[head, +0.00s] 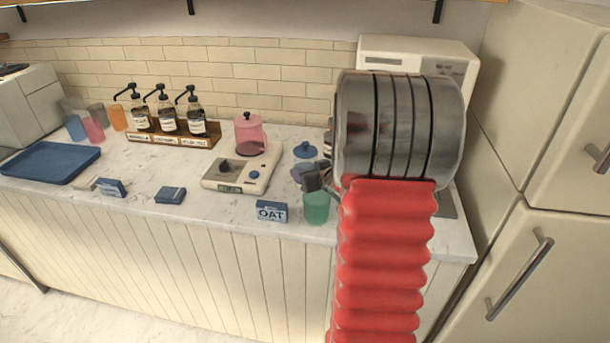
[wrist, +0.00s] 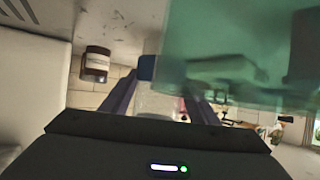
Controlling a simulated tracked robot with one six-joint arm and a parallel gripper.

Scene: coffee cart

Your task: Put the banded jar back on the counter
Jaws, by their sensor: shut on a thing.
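My gripper (head: 313,181) is over the right part of the counter, pointing left and back. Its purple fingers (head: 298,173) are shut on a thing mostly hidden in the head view. A blue-lidded jar (head: 305,150) shows right at the fingers and appears to be the banded jar; I cannot make out a band. In the wrist view, a small blue part (wrist: 147,67) shows at the fingertips and a pale, blurred shape lies between the fingers. The white marble counter (head: 130,165) runs along the tiled wall. Whether the jar touches it, I cannot tell.
A green cup (head: 316,208) stands close below my gripper; a large teal see-through shape (wrist: 225,55) fills the wrist view's upper right. An OAT box (head: 272,211), a scale (head: 240,172) with a pink pot (head: 250,133), and a blue tray (head: 50,163) are leftward. Front-left counter has bare patches.

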